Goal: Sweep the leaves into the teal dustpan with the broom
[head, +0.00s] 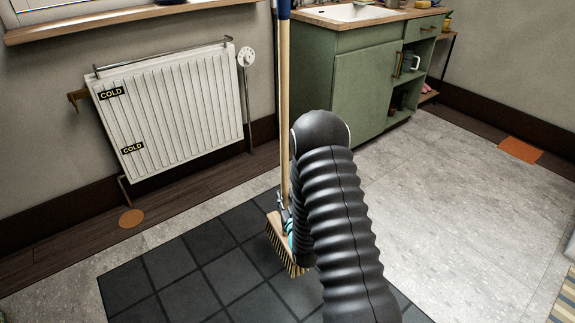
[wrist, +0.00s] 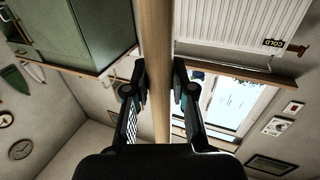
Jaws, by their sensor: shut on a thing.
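The broom stands nearly upright in the head view, with a long wooden handle (head: 285,110) and a bristled wooden head (head: 279,234) low over the dark tiled mat. My gripper (wrist: 160,85) is shut on the broom handle, which runs between its fingers in the wrist view (wrist: 157,40). In the head view my dark ribbed arm hides most of the gripper and part of the broom head. A small teal patch shows beside the broom head; I cannot tell what it belongs to. No leaves and no clear dustpan show in either view.
The dark tiled mat (head: 180,269) lies on grey floor (head: 450,190), which is open to the right. A white radiator (head: 175,110) is on the left wall. A green cabinet (head: 362,88) with a sink stands at the back. Orange patches lie near the walls.

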